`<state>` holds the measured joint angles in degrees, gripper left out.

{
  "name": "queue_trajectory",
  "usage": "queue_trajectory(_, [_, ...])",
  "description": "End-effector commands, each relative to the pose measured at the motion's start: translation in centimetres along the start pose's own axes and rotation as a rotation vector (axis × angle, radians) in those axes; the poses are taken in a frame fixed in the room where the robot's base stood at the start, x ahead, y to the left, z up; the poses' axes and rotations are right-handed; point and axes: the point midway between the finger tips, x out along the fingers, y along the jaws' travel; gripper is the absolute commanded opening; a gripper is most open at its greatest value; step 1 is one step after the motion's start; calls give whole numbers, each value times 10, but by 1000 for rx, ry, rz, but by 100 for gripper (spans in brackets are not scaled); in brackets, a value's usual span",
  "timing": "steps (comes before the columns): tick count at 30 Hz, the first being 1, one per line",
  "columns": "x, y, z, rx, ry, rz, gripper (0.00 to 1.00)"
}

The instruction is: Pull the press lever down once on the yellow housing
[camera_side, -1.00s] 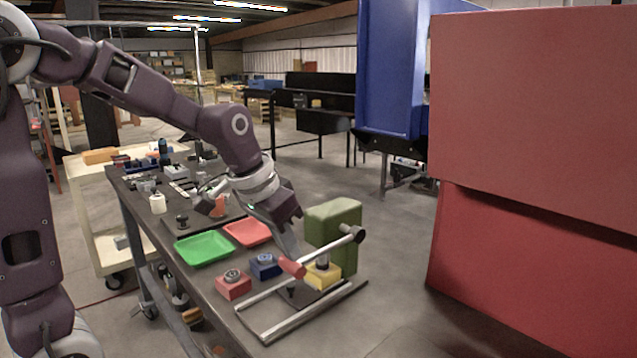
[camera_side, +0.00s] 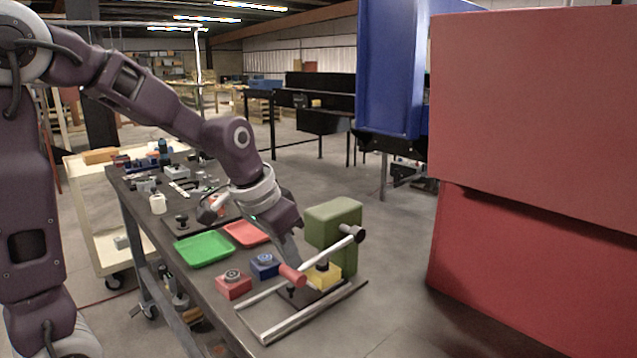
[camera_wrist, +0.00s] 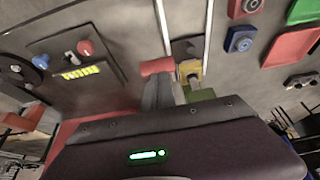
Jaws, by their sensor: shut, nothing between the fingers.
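The yellow housing (camera_side: 325,277) stands on the near right part of the bench, and it also shows in the wrist view (camera_wrist: 190,68). The press lever is a metal bar running from a dark round end at upper right down to a red handle (camera_side: 292,275). The handle hangs low, just left of the yellow housing, and it also shows in the wrist view (camera_wrist: 157,67). My gripper (camera_side: 294,261) is shut and empty, its fingertips pointing down at the top of the red handle. They appear to touch it. The fingers also show in the wrist view (camera_wrist: 160,86).
A blue housing (camera_side: 265,266) and a red housing (camera_side: 233,285) stand left of the yellow one. A green block (camera_side: 333,215) rises behind it. Metal rails (camera_side: 315,312) edge the station. A green tray (camera_side: 204,249) and a red tray (camera_side: 247,234) lie further back.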

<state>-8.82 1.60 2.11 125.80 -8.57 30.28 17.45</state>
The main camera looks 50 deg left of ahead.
Motion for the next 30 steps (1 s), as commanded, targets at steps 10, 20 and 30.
queue_trajectory(10, [4, 0, 2, 0, -2, 1, 0])
queue_trajectory(20, [7, 0, 3, 1, -2, 1, 0])
queue_trajectory(30, [10, 0, 6, 1, -5, 1, 0])
